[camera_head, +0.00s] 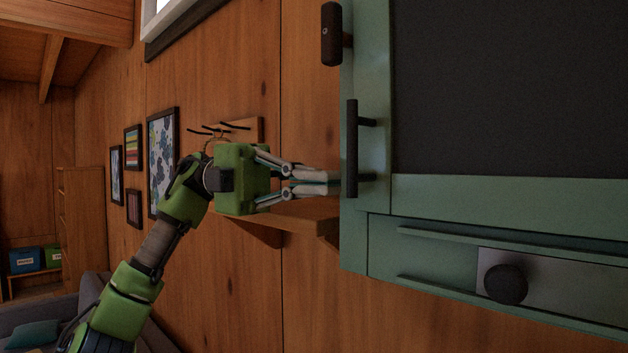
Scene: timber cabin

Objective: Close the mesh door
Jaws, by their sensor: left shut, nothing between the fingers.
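The green door (370,90) with a large dark panel (510,85), seemingly the mesh, fills the right side of the view. A black bar handle (351,150) stands on its left edge strip. The frames do not show clearly whether the door is flush or ajar. My left gripper (326,182) is just left of the green edge, level with the lower end of the handle. Its fingers are together and empty, pointing right. I cannot tell whether the fingertips touch the edge. My right gripper is not in view.
A wooden shelf (290,214) on the plank wall lies behind and below my left gripper. A hook rack (243,130) and framed pictures (163,160) hang further left. Below the dark panel is a green front with a dark round knob (506,284). A grey sofa (50,312) stands lower left.

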